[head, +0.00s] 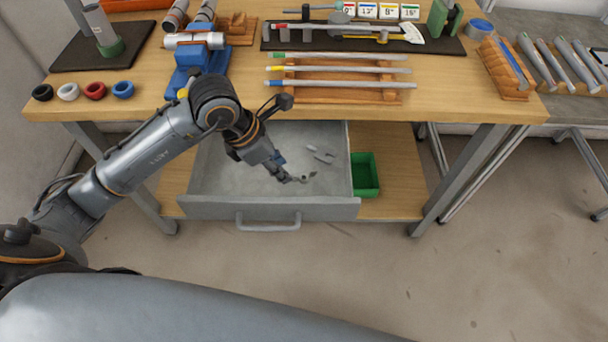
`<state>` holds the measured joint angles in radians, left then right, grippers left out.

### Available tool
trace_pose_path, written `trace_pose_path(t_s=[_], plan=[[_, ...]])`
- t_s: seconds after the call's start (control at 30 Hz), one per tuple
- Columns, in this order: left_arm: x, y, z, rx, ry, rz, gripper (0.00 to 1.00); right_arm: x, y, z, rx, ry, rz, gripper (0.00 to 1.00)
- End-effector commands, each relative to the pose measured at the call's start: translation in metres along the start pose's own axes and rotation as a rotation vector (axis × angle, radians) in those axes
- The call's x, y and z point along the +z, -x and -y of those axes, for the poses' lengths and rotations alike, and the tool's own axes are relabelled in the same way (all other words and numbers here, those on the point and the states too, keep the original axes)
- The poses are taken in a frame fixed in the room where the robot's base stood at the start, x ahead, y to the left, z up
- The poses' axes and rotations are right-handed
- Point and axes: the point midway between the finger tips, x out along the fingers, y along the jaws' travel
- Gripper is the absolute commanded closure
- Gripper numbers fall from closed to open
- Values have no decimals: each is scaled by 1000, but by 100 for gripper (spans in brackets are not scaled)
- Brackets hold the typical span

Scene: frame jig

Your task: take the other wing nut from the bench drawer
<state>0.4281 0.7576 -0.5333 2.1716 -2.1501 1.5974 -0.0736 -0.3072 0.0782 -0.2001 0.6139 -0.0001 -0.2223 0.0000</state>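The bench drawer (210,170) is pulled out below the bench top, and its grey floor shows. My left gripper (298,179) reaches down into the drawer from the left, with its fingertips low, close to the drawer floor. A tiny grey piece (313,174) shows right by the fingertips; it may be a wing nut, but it is too small to be sure. Several small light grey pieces (323,157) lie farther back in the drawer, apart from the gripper. Whether the fingers are open or shut on anything is too small to tell. My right gripper is not in view.
A green bin (364,175) stands on the lower shelf right of the drawer. The bench top (150,103) above holds a rack of rods (340,83), a blue vise (198,62) and coloured rings (95,91). The drawer's front wall and handle (268,226) face me.

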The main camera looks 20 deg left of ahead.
Motion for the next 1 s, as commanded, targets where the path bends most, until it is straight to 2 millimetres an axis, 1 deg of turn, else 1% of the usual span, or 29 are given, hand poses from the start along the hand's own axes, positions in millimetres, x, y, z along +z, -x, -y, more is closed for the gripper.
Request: trace_pose_path(t_s=[0.03, 0.13, 0.3, 0.4, 0.6, 0.63, 0.67, 0.7, 0.77, 0.8, 1.0], plan=[[1, -5, 2, -4, 1, -1, 68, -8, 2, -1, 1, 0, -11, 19], [3, -20, 4, -7, 2, -2, 68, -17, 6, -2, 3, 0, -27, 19], [3, -43, 4, -4, 2, -1, 68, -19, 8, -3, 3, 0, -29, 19], [3, -49, 3, -1, 0, -1, 68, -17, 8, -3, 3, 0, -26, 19], [3, -50, 3, 0, -1, 0, 68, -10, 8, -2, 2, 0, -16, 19], [3, -50, 3, 0, -1, 0, 70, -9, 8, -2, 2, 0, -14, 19], [3, -50, 3, 0, -1, 0, 76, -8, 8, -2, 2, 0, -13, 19], [3, -50, 3, 0, -1, 0, 84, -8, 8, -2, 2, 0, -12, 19], [3, -50, 3, 0, -1, 0, 96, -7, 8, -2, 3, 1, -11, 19], [3, -50, 3, 0, -1, 0, 100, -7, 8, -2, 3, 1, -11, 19], [3, -49, 3, 0, -1, 0, 100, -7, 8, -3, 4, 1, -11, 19]])
